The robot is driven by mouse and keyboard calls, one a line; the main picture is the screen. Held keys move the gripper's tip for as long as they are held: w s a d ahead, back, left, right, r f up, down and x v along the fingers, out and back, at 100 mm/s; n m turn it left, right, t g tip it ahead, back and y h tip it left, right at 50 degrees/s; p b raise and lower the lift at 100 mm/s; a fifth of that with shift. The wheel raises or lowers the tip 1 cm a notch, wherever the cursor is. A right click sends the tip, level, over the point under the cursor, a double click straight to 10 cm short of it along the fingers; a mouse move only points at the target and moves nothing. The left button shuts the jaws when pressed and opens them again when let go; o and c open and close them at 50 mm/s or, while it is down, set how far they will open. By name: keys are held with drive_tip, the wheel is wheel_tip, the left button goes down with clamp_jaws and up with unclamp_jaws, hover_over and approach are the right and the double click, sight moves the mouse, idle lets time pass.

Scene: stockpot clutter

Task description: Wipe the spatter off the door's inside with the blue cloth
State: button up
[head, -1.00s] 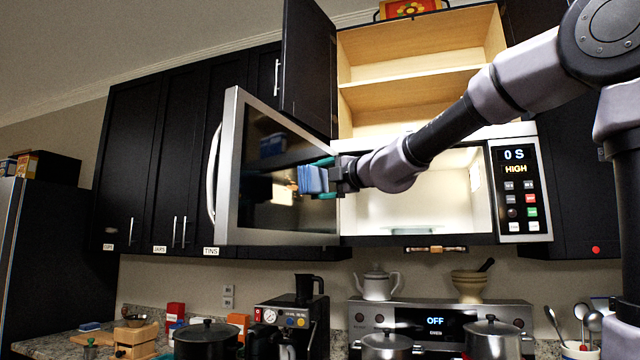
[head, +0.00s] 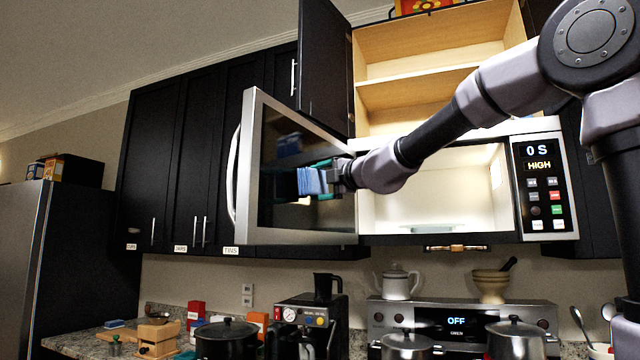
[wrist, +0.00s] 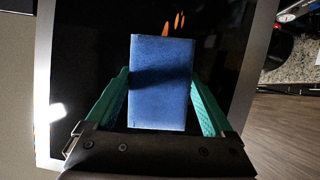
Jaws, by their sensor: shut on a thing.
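The microwave door (head: 250,180) hangs open to the left of the lit microwave cavity (head: 440,190), its dark inner glass facing my gripper. My gripper (head: 325,181) is shut on the folded blue cloth (head: 309,181) in front of that glass. The wrist view shows the cloth (wrist: 161,82) between the green fingers (wrist: 163,105). Orange spatter streaks (wrist: 173,22) lie on the dark glass just beyond the cloth's far edge. In the head view the spatter is not clearly seen. I cannot tell whether the cloth touches the glass.
An open upper cupboard (head: 430,60) stands above the microwave, its black door (head: 325,70) swung out above the microwave door. Below are a teapot (head: 397,282), a mortar (head: 490,284), pots (head: 226,337) and a coffee machine (head: 308,318). Open air lies in front of the door.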

drive_tip(key=shift+w+a, duration=0.45)
drive_tip(key=shift+a, duration=0.35)
idle(0.4)
drive_tip(key=w+d, duration=0.4)
drive_tip(key=w, duration=0.5)
drive_tip(key=shift+w+d, duration=0.15)
drive_tip(key=shift+d, duration=0.25)
idle(0.5)
drive_tip(key=shift+s+a, duration=0.9)
drive_tip(key=shift+s, duration=0.6)
drive_tip(key=shift+s+a, duration=0.85)
drive_tip(key=shift+s, duration=0.7)
drive_tip(key=shift+s+a, duration=0.9)
drive_tip(key=shift+s, duration=0.6)
drive_tip(key=shift+d, duration=0.1)
drive_tip(key=shift+s+d, duration=0.5)
drive_tip(key=shift+d, duration=0.35)
drive_tip(key=shift+s+d, duration=0.45)
drive_tip(key=shift+d, duration=0.4)
drive_tip(key=shift+s+d, duration=0.5)
drive_tip(key=shift+d, duration=0.35)
drive_tip(key=shift+d, duration=0.1)
drive_tip(key=shift+s+d, duration=0.35)
drive_tip(key=shift+d, duration=0.25)
drive_tip(key=shift+s+d, duration=0.35)
drive_tip(key=shift+d, duration=0.25)
drive_tip(key=shift+a, duration=0.1)
